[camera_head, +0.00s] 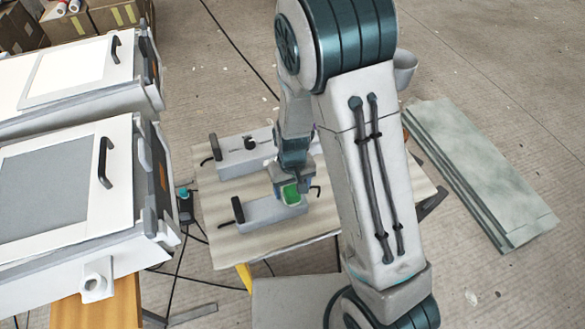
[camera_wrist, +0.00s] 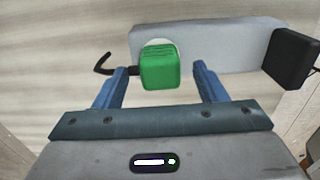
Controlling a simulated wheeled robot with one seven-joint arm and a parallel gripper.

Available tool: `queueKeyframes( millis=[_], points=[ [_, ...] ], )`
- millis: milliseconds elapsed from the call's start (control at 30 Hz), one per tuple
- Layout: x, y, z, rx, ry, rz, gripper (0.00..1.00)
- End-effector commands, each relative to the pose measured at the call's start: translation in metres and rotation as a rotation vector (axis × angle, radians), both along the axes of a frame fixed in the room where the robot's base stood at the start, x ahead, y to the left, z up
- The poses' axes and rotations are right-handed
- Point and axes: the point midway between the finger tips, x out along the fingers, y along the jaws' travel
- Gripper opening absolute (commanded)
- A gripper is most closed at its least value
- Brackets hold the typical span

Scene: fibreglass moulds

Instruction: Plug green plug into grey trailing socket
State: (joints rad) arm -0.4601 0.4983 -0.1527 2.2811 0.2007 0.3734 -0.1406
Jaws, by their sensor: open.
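The green plug (camera_head: 291,193) is at the right end of the nearer grey trailing socket (camera_head: 262,214) on the low table. In the wrist view the green plug (camera_wrist: 160,68) stands against a white round face at the left end of the grey socket block (camera_wrist: 225,48). I cannot tell how deep it sits. My gripper (camera_wrist: 160,72) is open, with one blue finger on each side of the plug and a gap to both. In the head view my gripper (camera_head: 292,181) is just above the plug and partly hides it.
A second grey block (camera_head: 240,158) with a black part on top lies behind. A black block (camera_wrist: 292,58) is at the socket's other end. White cases (camera_head: 60,190) stand left, with a small dark item (camera_head: 185,203) and cables beside them. Grey-green boards (camera_head: 480,175) lie right.

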Motion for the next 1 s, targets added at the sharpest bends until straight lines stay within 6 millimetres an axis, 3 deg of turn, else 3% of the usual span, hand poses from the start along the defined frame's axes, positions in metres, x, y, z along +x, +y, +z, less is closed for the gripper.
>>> queueKeyframes(
  millis=[300, 533, 700, 1000],
  points=[
    [0.001, 0.001, 0.064, 0.003, -0.006, 0.002, 0.65],
    [0.001, 0.001, 0.103, 0.002, -0.004, 0.001, 0.65],
    [0.000, 0.000, 0.117, 0.000, -0.001, 0.001, 0.65],
    [0.000, 0.000, 0.119, 0.000, 0.001, 0.001, 0.65]
  ],
)
